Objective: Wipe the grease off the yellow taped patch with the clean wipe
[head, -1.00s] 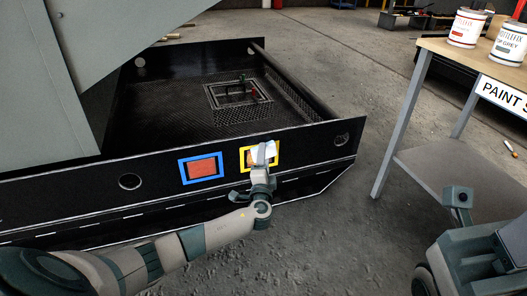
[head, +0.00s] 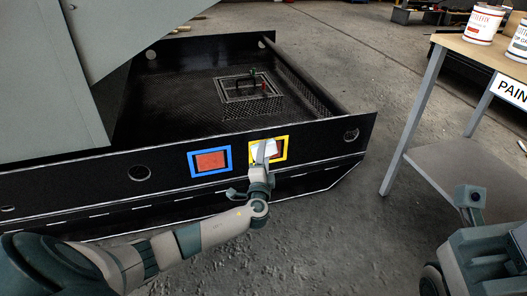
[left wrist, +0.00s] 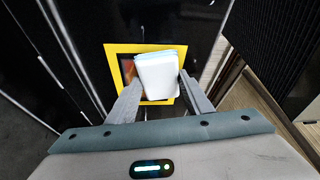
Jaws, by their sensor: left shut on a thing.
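The yellow taped patch (head: 285,158) is on the black front wall of the large enclosure, right of a blue-framed patch. Its yellow border also shows in the left wrist view (left wrist: 113,66), with a dark reddish surface visible inside. My left gripper (head: 262,166) is shut on the white folded wipe (head: 264,151) and holds it over the patch. In the left wrist view the wipe (left wrist: 158,76) sits between both fingers and covers most of the framed area. Whether it presses on the surface is hard to tell. My right gripper is not recognisable in view.
The blue-framed red patch (head: 210,162) is just left. Round holes (head: 139,173) pierce the wall. A bench (head: 445,160) with paint cans (head: 484,25) stands at right. Floor (head: 350,230) between it and the enclosure is clear.

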